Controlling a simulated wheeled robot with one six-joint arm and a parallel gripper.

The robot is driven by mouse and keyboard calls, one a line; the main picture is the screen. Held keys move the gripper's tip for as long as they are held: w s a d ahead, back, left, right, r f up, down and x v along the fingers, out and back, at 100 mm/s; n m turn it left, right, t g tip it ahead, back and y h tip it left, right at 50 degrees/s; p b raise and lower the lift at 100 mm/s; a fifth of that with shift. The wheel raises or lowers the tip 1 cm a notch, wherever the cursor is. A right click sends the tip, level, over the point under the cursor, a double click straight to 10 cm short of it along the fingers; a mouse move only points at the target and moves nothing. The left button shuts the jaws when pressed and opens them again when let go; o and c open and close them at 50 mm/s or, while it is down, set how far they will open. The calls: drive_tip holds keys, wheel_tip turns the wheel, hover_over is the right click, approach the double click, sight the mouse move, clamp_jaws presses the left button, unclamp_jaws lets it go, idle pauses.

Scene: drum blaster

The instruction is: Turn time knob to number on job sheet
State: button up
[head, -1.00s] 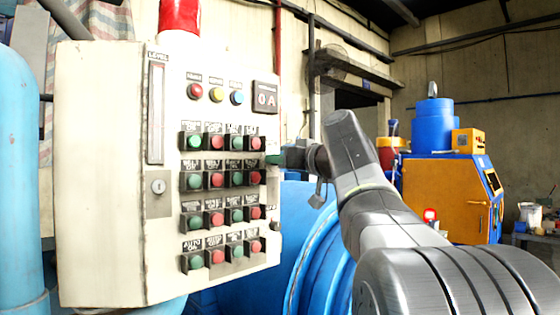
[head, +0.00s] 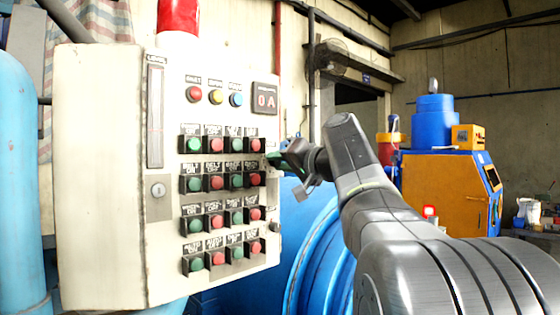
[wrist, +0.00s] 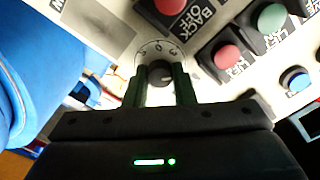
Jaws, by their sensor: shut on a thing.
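The time knob (wrist: 160,72) is a small dark round knob with a pale pointer line, on a white dial with a few printed figures. In the wrist view, the green fingers of my gripper (wrist: 160,86) are on either side of it, shut on it. The pointer leans to the lower right in that view; the exact figure is unclear. In the head view my gripper (head: 277,159) meets the right edge of the white control panel (head: 100,200), and its fingers hide the knob. I cannot make out a job sheet.
Rows of red and green push buttons (head: 215,182) lie close left of my gripper. A red digital display (head: 265,101) is above it. A blue drum (head: 320,250) stands below my arm. An orange and blue machine (head: 445,190) is at the right.

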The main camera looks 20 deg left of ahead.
idle(0.4)
drive_tip(key=o, duration=1)
drive_tip(key=b+v, duration=0.4)
drive_tip(key=v, duration=1)
drive_tip(key=shift+a, duration=0.1)
drive_tip(key=shift+a, duration=0.1)
drive_tip(key=shift+p+x, duration=2)
drive_tip(key=shift+x, duration=4.9)
